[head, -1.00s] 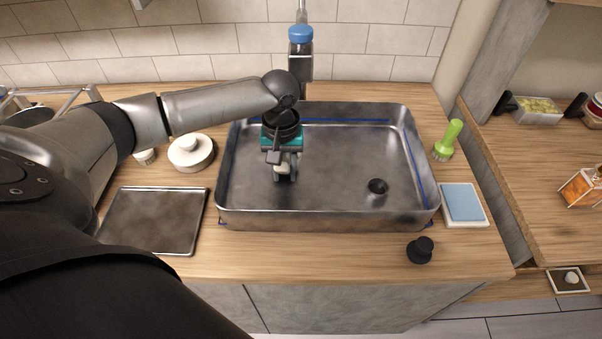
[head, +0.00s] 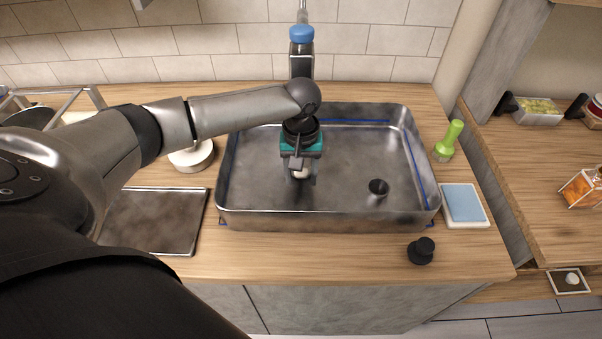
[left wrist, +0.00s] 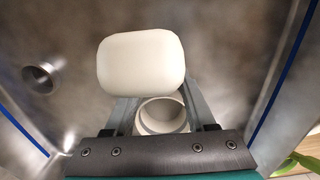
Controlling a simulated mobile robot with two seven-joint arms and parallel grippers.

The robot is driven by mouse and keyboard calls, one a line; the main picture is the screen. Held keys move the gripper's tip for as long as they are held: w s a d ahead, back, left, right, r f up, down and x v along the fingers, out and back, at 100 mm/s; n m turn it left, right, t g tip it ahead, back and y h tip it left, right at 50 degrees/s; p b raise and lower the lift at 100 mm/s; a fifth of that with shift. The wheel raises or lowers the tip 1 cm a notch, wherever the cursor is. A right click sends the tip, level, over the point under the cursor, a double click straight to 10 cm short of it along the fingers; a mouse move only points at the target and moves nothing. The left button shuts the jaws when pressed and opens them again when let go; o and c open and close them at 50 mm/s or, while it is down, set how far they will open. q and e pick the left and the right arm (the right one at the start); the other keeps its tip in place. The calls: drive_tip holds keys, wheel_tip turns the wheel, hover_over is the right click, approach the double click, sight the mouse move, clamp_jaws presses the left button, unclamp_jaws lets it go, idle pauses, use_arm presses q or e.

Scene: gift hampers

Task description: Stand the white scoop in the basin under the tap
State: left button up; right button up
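The white scoop (left wrist: 142,62) shows in the left wrist view as a rounded white block with a round, open white cup beside it between my fingers. In the head view only a small white part of it (head: 300,173) shows below my gripper. My left gripper (head: 301,176) is shut on it, pointing down inside the basin. Whether the scoop touches the basin floor I cannot tell. The grey metal basin (head: 326,219) stands on the wooden counter. The tap (head: 301,60), with a blue top, is at its back edge, behind my wrist. My right gripper is not in view.
A small dark round cup-like piece (head: 378,187) is on the basin floor. A green brush (head: 448,141), a blue-and-white pad (head: 464,204) and a black knob (head: 421,250) lie outside the basin. A dark tray (head: 152,220) and a white round container (head: 192,157) are left. The basin's right half is mostly clear.

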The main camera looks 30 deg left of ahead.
sight(305, 173)
use_arm(q)
drive_tip(key=shift+o, duration=0.3)
drive_tip(key=shift+r, duration=0.1)
wheel_tip(305, 173, up, 8)
drive_tip(key=shift+f+p, duration=0.15)
drive_tip(key=shift+p, duration=0.4)
